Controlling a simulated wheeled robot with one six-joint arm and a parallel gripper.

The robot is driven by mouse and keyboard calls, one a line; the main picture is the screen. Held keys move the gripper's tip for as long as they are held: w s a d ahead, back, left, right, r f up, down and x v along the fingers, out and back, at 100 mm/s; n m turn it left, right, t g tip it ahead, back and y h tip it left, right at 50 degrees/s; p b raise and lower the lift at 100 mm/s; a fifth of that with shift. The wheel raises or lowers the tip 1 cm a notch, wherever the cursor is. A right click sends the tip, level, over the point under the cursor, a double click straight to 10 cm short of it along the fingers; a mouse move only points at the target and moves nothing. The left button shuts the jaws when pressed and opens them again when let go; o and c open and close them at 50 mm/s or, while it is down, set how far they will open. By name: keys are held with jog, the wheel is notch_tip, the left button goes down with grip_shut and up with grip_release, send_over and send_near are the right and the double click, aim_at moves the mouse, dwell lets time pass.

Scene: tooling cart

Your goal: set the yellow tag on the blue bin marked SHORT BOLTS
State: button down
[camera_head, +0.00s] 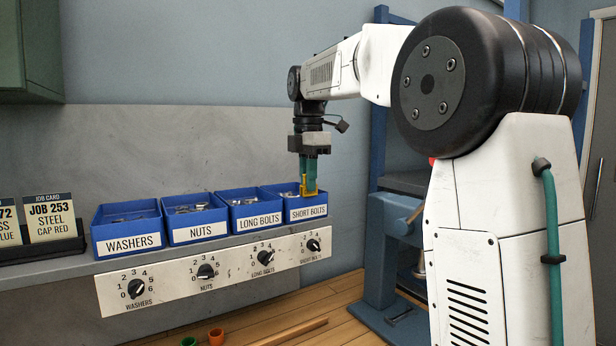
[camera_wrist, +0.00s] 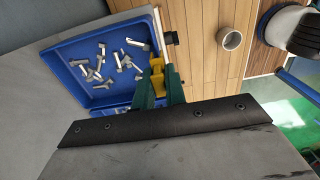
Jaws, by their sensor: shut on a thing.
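The yellow tag (camera_head: 309,193) is between the green fingers of my gripper (camera_head: 309,174), which is shut on it. The tag is at the front rim of the blue bin marked SHORT BOLTS (camera_head: 293,213), the rightmost bin on the shelf. In the wrist view, the yellow tag (camera_wrist: 157,73) shows between the fingertips of my gripper (camera_wrist: 158,88), at the edge of the blue bin (camera_wrist: 72,78) with several loose bolts in it. I cannot tell whether the tag is seated on the rim.
Blue bins marked LONG BOLTS (camera_head: 258,223), NUTS (camera_head: 199,232) and WASHERS (camera_head: 128,243) stand to the left. A white dial panel (camera_head: 190,288) fronts the shelf. A JOB 253 card (camera_head: 50,218) stands at far left. Green and orange cups (camera_head: 216,336) are below.

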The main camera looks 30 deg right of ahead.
jog(key=shift+f, duration=0.65)
dwell(0.7)
jog(key=c, duration=0.9)
grip_release()
jog(key=shift+r, duration=3.55)
